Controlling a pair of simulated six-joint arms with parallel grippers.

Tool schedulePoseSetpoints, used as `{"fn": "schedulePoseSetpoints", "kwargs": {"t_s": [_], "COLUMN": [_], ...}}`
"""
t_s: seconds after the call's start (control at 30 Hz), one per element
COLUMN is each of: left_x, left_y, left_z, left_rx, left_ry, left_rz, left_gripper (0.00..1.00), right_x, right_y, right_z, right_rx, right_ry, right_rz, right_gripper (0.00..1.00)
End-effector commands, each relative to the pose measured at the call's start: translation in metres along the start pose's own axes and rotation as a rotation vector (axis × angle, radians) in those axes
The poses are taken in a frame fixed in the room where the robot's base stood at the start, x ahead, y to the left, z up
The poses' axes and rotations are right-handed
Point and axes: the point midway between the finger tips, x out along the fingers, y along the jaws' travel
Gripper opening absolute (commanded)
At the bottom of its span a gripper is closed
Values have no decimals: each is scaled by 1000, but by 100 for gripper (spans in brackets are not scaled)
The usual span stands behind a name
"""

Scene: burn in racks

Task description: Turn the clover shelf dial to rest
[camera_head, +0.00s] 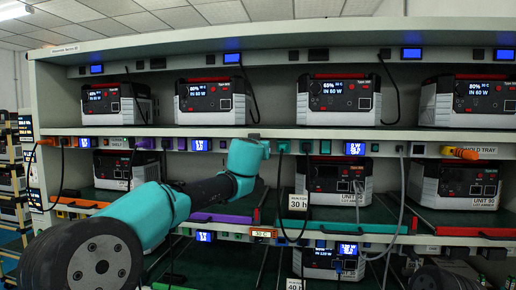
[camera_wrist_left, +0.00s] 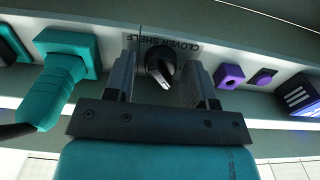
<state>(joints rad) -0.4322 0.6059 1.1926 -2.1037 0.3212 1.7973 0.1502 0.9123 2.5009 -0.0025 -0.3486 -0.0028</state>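The clover shelf dial (camera_wrist_left: 161,62) is a black knob with a pale pointer mark. It sits under the "CLOVER SHELF" label (camera_wrist_left: 172,43), which reads upside down in the left wrist view. My left gripper (camera_wrist_left: 157,66) is open, with one finger on each side of the dial. A gap shows on the right side; I cannot tell if the left finger touches. In the head view my teal left wrist (camera_head: 245,160) is at the middle shelf rail and hides the dial. My right gripper is not in view.
In the left wrist view a teal plug (camera_wrist_left: 66,55) with a cable is close left of the fingers. A purple socket (camera_wrist_left: 229,75) and a lit display (camera_wrist_left: 298,95) lie to the right. Power units (camera_head: 338,100) fill the shelves; cables (camera_head: 402,195) hang in front.

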Motion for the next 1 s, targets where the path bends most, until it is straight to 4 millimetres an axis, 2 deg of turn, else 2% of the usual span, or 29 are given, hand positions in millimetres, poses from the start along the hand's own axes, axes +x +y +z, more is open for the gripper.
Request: {"fn": "schedulePoseSetpoints", "kwargs": {"t_s": [0.07, 0.4, 1.0], "left_x": [0, 0, 0], "left_y": [0, 0, 0], "left_z": [0, 0, -1], "left_rx": [0, 0, 124], "left_ry": [0, 0, 2], "left_rz": [0, 0, -1], "left_gripper": [43, 10, 9], "right_x": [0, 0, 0], "right_y": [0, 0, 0], "right_z": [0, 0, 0], "right_rx": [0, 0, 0], "right_ry": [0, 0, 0], "right_rz": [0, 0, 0], "right_gripper": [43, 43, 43]}}
